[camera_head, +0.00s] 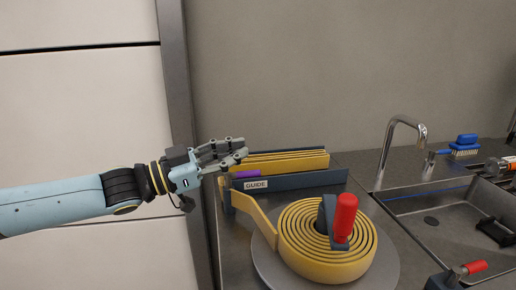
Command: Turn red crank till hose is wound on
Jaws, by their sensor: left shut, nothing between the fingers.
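The red crank (345,218) stands upright on a dark arm at the middle of the reel. The yellow hose (322,268) lies coiled in several turns on the round grey reel plate (388,268). Its free part runs left from the coil to the dark guide (300,182) labelled "GUIDE", and more yellow folded lengths (292,159) lie behind it. My left gripper (243,149) is shut and empty. It is above the guide's left end, up and left of the crank and apart from it. My right gripper is not in view.
A purple piece (246,174) sits by the guide's left end. At right is a steel sink (440,219) with a tall faucet (398,134) and a blue brush (465,146). A red-handled part (470,269) stands at the lower right, near the reel.

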